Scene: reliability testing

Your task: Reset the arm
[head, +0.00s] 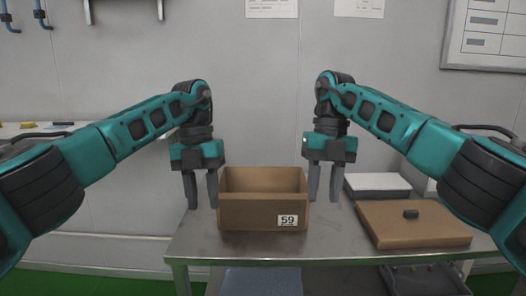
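My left gripper (201,190) hangs pointing down just left of the open cardboard box, with a gap between its two fingers and nothing between them. My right gripper (324,183) points down just right of the box, its two fingers also apart and empty. Both arms, teal and black, reach in from the sides and bend down at the wrists. The brown box (245,212), labelled 59, stands upright on the metal table between the grippers. Its floor is hidden.
The metal table (330,238) has bare room in front of the box. A wall shelf (90,128) is at left.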

